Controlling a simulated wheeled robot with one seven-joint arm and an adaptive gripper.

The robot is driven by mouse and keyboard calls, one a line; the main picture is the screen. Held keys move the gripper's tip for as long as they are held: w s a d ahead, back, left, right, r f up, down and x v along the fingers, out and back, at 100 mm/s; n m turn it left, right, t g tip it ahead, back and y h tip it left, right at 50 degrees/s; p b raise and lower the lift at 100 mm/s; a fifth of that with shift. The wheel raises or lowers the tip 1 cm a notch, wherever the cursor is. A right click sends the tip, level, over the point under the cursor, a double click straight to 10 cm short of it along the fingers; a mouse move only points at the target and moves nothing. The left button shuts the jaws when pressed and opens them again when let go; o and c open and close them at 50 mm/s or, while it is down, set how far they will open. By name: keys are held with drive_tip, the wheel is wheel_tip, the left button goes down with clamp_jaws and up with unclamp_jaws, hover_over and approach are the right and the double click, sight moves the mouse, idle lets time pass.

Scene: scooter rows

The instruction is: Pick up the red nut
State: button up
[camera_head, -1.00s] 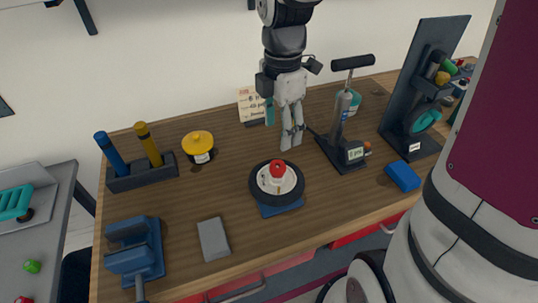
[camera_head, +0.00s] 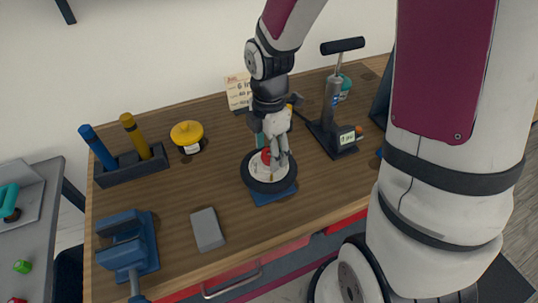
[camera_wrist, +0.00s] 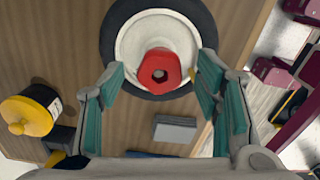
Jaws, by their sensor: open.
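The red nut (camera_wrist: 160,70) sits on the pale hub of a black-tyred wheel (camera_wrist: 112,40) in the wrist view, its hole facing up. In the head view the red nut (camera_head: 266,156) is partly hidden by my gripper (camera_head: 272,160), which is over the wheel (camera_head: 256,184). The wheel lies flat on a blue stand (camera_head: 275,197). In the wrist view my gripper (camera_wrist: 160,84) is open, with its teal-padded fingers on either side of the nut. I see gaps between the fingers and the nut there.
A yellow-lidded jar (camera_head: 187,136), a tool holder (camera_head: 132,168) with blue and yellow handles, and a blue vise (camera_head: 128,245) stand left. A grey block (camera_head: 207,230) lies in front. A floor pump (camera_head: 333,125) stands close on the right. A card (camera_head: 237,92) is behind.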

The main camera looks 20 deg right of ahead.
sight(269, 154)
drive_tip(key=c, duration=1.1)
drive_tip(key=shift+r, duration=0.1)
drive_tip(key=shift+r, duration=0.55)
wheel_tip(269, 154, up, 2)
drive_tip(key=shift+r, duration=0.2)
drive_tip(key=shift+s+d+r+p, duration=0.25)
drive_tip(key=shift+s+d+p, duration=0.25)
drive_tip(key=shift+s+p, duration=1.5)
drive_tip(key=shift+s+d+r+p, duration=0.2)
drive_tip(key=shift+s+d+p, duration=0.4)
drive_tip(key=shift+s, duration=2.65)
drive_tip(key=shift+s+d+r+p, duration=0.35)
drive_tip(key=shift+s+p, duration=1.05)
drive_tip(key=shift+s, duration=1.2)
